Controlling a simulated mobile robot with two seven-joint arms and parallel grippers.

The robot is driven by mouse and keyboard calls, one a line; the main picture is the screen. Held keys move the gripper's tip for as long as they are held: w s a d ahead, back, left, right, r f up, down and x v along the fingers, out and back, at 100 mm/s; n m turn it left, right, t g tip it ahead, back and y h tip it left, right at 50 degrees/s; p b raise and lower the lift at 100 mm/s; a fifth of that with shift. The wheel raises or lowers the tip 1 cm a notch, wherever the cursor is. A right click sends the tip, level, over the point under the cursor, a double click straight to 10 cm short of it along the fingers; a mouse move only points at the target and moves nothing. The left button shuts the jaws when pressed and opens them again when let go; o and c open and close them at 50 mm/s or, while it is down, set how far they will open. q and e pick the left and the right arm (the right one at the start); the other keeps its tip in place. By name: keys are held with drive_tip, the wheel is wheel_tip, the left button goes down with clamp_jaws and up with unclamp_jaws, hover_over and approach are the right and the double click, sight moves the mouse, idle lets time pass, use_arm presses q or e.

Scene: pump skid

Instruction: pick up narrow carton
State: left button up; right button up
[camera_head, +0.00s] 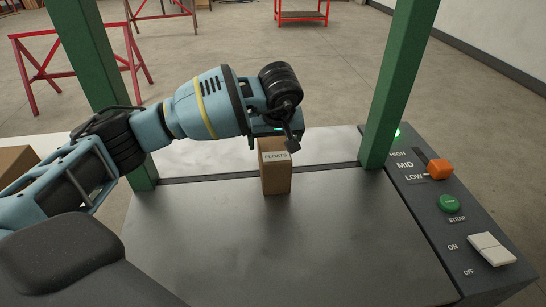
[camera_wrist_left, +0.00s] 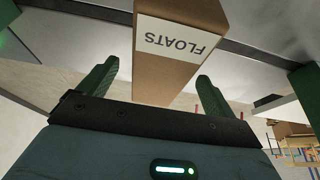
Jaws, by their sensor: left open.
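The narrow carton (camera_head: 276,179) is a tall brown box with a white FLOATS label. It stands upright on the dark machine table (camera_head: 230,245), by the slot near the green frame. My left gripper (camera_head: 272,135) is at the top of the carton, and its arm partly covers that area in the head view. In the left wrist view the carton (camera_wrist_left: 180,78) shows upside down between the two green fingers of my open gripper (camera_wrist_left: 157,82). I cannot tell whether either finger touches it. My right gripper is not in view.
Green posts (camera_head: 397,80) of the frame rise on both sides of the table. A control panel with an orange knob (camera_head: 439,169), a green STRAP button (camera_head: 449,203) and a white switch (camera_head: 491,249) lies at the right. Another brown box (camera_head: 14,160) is at the left edge.

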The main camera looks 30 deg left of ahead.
sight(273, 141)
use_arm(q)
drive_tip(key=shift+a+x, duration=0.1)
drive_tip(key=shift+x, duration=1.15)
drive_tip(key=shift+a+x, duration=0.15)
drive_tip(key=shift+x, duration=1.1)
drive_tip(key=shift+w, duration=0.1)
drive_tip(key=shift+c, duration=0.3)
drive_tip(key=shift+r, duration=0.15)
drive_tip(key=c, duration=1.4)
drive_tip(key=shift+w+r, duration=0.1)
drive_tip(key=shift+r, duration=0.4)
wheel_tip(273, 141, up, 3)
drive_tip(key=shift+f, duration=0.1)
drive_tip(key=s+d, duration=0.3)
drive_tip(key=s, duration=0.1)
drive_tip(key=s+d, duration=0.4)
drive_tip(key=s+d+r, duration=0.1)
drive_tip(key=s+d, duration=0.3)
drive_tip(key=shift+r+b, duration=0.1)
drive_tip(key=shift+b, duration=0.2)
